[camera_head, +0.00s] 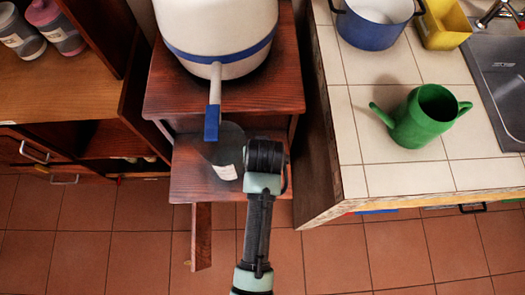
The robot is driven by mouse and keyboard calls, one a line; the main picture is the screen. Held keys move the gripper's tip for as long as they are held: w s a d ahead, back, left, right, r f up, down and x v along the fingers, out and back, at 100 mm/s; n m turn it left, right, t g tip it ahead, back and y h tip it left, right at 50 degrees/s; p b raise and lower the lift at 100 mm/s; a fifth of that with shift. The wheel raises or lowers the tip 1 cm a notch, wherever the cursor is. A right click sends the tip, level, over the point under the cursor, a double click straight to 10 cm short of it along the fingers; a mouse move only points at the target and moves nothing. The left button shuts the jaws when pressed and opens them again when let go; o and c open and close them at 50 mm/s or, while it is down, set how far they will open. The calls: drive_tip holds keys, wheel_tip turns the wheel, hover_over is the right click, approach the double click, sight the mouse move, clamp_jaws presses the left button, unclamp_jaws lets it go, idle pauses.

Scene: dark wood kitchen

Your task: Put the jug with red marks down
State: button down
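I also cannot tell whether the vessel rests on the shelf (190,180).
A green watering can (425,120), blue pot (372,32) and yellow container (440,22) are on the tiled counter (410,180) at right. Bottles (58,30) stand at left.

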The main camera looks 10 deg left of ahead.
drive_tip(key=shift+f, duration=0.45)
drive_tip(key=shift+f, duration=0.1)
drive_tip(key=c, duration=0.9)
unclamp_jaws()
